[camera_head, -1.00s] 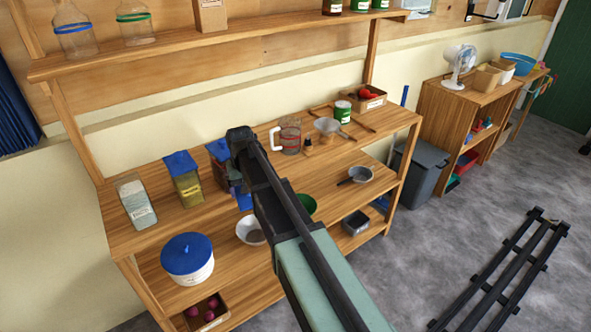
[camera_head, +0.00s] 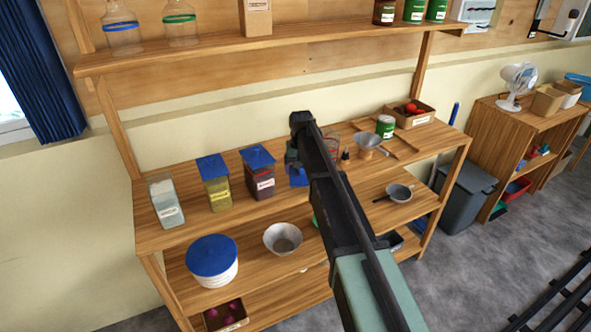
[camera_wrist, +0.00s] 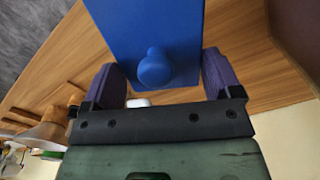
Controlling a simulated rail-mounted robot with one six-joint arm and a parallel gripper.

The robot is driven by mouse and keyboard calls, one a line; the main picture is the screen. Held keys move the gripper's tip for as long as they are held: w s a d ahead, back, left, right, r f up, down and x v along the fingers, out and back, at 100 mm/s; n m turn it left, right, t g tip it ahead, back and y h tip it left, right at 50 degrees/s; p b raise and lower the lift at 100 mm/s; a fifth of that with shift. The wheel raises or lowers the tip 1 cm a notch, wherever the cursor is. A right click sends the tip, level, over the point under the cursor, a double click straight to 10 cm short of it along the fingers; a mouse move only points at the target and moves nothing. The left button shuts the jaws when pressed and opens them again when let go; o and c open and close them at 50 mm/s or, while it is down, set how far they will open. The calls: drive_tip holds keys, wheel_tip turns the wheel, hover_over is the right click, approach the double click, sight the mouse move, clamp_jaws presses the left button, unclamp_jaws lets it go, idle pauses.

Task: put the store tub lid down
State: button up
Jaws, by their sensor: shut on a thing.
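The store tub lid is a flat blue rectangle with a round knob; in the wrist view the lid (camera_wrist: 150,20) fills the space ahead of my gripper (camera_wrist: 160,82). My fingers stand on either side, shut on it. In the head view the lid (camera_head: 298,177) shows beside my arm, partly hidden, right of the dark red tub (camera_head: 261,183). I cannot tell whether it touches the bench. The leftmost tub (camera_head: 166,203), with pale contents, shows no blue lid. The yellow tub (camera_head: 216,192) and the dark red tub have blue lids on top.
The wooden bench (camera_head: 155,236) also holds a glass jug, a funnel, a green can (camera_head: 385,127) and a box of red items (camera_head: 411,115) at the right. A round blue-lidded container (camera_head: 213,262) and a metal bowl (camera_head: 283,238) stand on the shelf below.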

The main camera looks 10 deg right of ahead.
drive_tip(key=w, duration=0.3)
drive_tip(key=shift+a, duration=0.35)
drive_tip(key=f+b, duration=0.2)
drive_tip(key=w+f+b, duration=0.1)
drive_tip(key=f+b, duration=0.1)
drive_tip(key=shift+w+a, duration=0.15)
drive_tip(key=shift+a, duration=0.05)
drive_tip(key=shift+r, duration=0.25)
drive_tip(key=shift+f, duration=0.15)
drive_tip(key=o, duration=0.7)
drive_tip(key=shift+o, duration=0.2)
wheel_tip(320, 180, up, 13)
drive_tip(key=p, duration=1.3)
drive_tip(key=s+n, duration=0.1)
drive_tip(key=s, duration=3.9)
drive_tip(key=shift+f+b, duration=0.3)
drive_tip(key=shift+f, duration=0.1)
